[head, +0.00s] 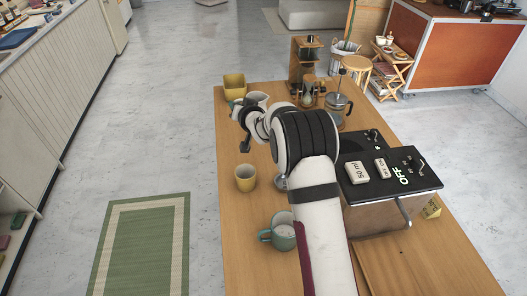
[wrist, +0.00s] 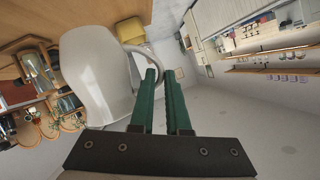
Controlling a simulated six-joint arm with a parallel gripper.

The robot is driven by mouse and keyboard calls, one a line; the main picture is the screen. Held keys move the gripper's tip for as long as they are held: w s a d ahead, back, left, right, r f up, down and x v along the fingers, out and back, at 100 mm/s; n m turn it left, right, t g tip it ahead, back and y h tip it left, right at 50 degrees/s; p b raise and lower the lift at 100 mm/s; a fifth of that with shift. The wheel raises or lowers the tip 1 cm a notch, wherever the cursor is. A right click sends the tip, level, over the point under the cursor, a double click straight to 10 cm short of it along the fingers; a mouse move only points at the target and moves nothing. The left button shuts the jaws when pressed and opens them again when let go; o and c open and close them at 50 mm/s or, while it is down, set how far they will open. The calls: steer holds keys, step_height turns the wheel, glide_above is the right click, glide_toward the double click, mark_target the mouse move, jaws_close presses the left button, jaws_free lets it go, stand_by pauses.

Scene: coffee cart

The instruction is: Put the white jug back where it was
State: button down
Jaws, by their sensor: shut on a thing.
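The white jug (wrist: 95,75) fills the left of the wrist view, its handle reaching toward the green fingers of my gripper (wrist: 160,75). My gripper is shut on the jug's handle, with only a narrow gap showing between the fingers. In the head view the white jug (head: 257,98) shows at the far left part of the wooden table, partly hidden behind my wrist. I cannot tell whether its base touches the table.
A yellow square container (head: 235,88) stands just behind the jug. The coffee machine (head: 390,175), a French press (head: 338,105) and a wooden coffee stand (head: 304,62) are to the right.

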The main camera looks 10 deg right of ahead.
steer(key=shift+n+g+y, duration=0.3)
steer(key=shift+n+y, duration=0.4)
steer(key=shift+y, duration=0.1)
steer(key=f, duration=0.4)
steer(key=s+d+f, duration=0.1)
steer(key=f, duration=0.3)
steer(key=d+f, duration=0.1)
steer(key=f, duration=0.3)
steer(key=shift+s+d+f, duration=0.2)
steer(key=shift+s+f, duration=0.1)
steer(key=shift+f, duration=0.1)
steer(key=c, duration=0.9)
jaws_free()
